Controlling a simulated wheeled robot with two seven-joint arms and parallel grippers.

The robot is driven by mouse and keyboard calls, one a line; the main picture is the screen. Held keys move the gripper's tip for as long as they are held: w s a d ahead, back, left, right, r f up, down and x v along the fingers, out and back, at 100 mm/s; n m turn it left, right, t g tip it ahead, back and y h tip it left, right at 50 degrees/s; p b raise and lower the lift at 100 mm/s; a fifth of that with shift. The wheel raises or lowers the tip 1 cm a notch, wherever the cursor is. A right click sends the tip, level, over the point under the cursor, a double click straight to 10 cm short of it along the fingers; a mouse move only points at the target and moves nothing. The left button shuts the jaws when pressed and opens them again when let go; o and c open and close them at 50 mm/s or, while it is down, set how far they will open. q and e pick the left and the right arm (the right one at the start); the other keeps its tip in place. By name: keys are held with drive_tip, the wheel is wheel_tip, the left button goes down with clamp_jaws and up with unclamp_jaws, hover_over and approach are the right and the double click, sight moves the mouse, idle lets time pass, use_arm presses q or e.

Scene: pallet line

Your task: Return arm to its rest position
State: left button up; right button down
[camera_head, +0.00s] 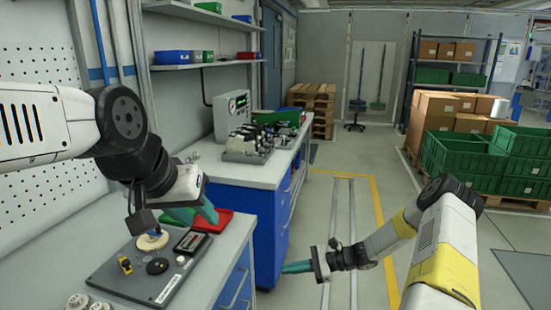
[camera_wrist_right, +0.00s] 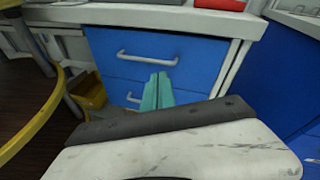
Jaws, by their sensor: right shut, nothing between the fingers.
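My right arm reaches in from the lower right in the head view. Its gripper (camera_head: 297,267) hangs over the open floor beside the blue cabinet, with its teal fingers together and nothing between them. In the right wrist view the teal fingertips (camera_wrist_right: 158,78) lie side by side, shut, in front of blue drawers (camera_wrist_right: 190,62). My left arm comes in from the left. Its gripper (camera_head: 208,211) is above the workbench, close to a red tray (camera_head: 217,224); I cannot tell whether its fingers are apart.
A grey board (camera_head: 120,278) with small parts lies on the near bench. A blue drawer cabinet (camera_head: 270,228) stands left of the right gripper. Green crates (camera_head: 465,155) and cartons (camera_head: 432,115) stand on pallets at the right. The middle floor (camera_head: 335,205) is clear.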

drive_tip(key=s+d+r+n+h, duration=0.2)
drive_tip(key=s+r+n+h, duration=0.15)
drive_tip(key=r, duration=0.45)
drive_tip(key=s+d+r+n+h, duration=0.1)
drive_tip(key=s+r+n+h, duration=0.25)
drive_tip(key=r, duration=0.55)
drive_tip(key=s+d+r+n+h, duration=0.2)
drive_tip(key=s+r+n+h, duration=0.15)
drive_tip(key=r, duration=0.45)
drive_tip(key=s+d+r+n+t+h, duration=0.1)
drive_tip(key=s+d+r+n+t, duration=0.1)
drive_tip(key=s+r, duration=0.4)
drive_tip(key=s+d+r+n+t+h, duration=0.1)
drive_tip(key=s+d+r+n+t, duration=0.1)
drive_tip(key=s+r, duration=0.4)
drive_tip(key=shift+s+d+r+n+t, duration=0.25)
drive_tip(key=shift+s+r+n+t, duration=0.25)
drive_tip(key=shift+t, duration=0.5)
drive_tip(key=shift+f+h, duration=0.1)
drive_tip(key=shift+h, duration=0.15)
